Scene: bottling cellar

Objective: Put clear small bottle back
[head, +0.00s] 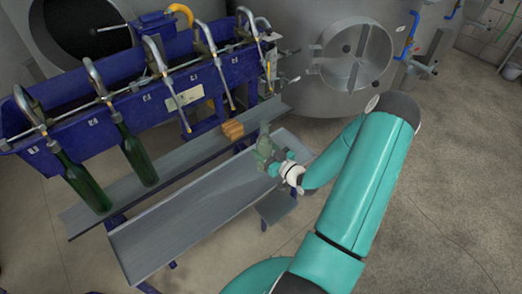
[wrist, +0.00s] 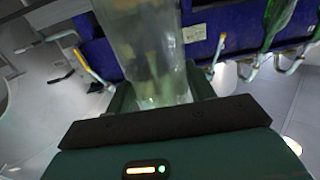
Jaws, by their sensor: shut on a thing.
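The clear small bottle (wrist: 145,45) is see-through and fills the upper middle of the wrist view, between the fingers of my gripper (wrist: 160,98). In the head view the bottle (head: 264,143) is a small, pale greenish shape at the end of my arm. My gripper (head: 276,165) is shut on it there, above the right end of the grey metal trays. The bottle's far end is cut off in the wrist view, and I cannot tell whether it touches the shelf.
A blue bottling machine (head: 95,135) with several spouts stands behind. Two green bottles (head: 80,183) (head: 137,156) stand under its left spouts on a grey shelf (head: 180,160). An orange-brown block (head: 232,130) lies on the shelf. The front tray (head: 190,225) looks empty. A steel tank (head: 350,65) stands behind.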

